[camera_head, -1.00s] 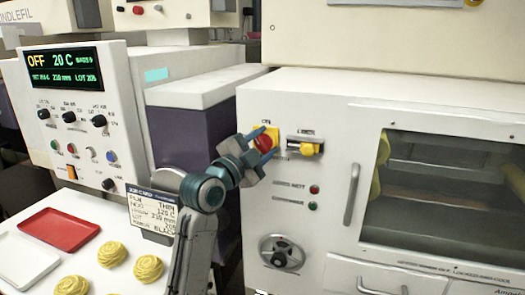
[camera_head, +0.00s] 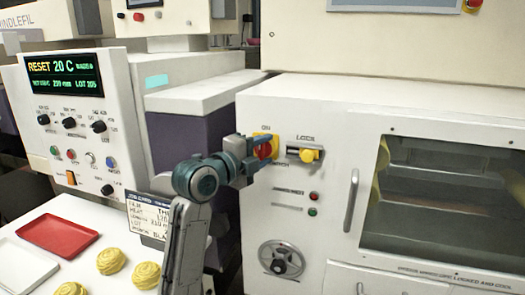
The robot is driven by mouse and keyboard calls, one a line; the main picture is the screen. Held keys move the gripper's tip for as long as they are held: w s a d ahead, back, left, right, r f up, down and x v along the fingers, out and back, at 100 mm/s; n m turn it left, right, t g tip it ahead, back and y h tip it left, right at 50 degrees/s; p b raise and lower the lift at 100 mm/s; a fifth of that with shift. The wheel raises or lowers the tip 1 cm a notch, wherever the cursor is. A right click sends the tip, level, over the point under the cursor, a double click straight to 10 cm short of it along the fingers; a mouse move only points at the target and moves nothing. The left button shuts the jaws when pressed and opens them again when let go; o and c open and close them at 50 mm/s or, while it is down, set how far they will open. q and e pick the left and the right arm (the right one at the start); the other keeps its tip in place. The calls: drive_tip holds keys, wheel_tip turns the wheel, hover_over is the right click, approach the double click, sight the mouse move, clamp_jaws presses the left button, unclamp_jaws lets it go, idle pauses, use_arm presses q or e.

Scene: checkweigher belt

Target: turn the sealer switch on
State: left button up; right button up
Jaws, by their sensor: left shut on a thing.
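A red rotary knob (camera_head: 264,151) on a yellow plate (camera_head: 275,143) sits at the upper left of the white cabinet front, under a label that seems to read ON. My left gripper (camera_head: 263,147) reaches it from the left and is shut on the red knob, partly hiding it. A display (camera_head: 64,74) on the left panel reads RESET 20 C, with smaller lines below. An orange switch (camera_head: 71,178) sits low on that panel. My right gripper is not in view.
A yellow lever (camera_head: 309,155) stands just right of the knob. A red and a green button (camera_head: 313,211), a handwheel (camera_head: 281,259) and a door handle (camera_head: 351,200) are nearby. A red tray (camera_head: 58,235) and yellow nests (camera_head: 111,260) lie at lower left.

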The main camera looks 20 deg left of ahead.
use_arm(q)
drive_tip(key=shift+f, duration=0.1)
drive_tip(key=o, duration=1)
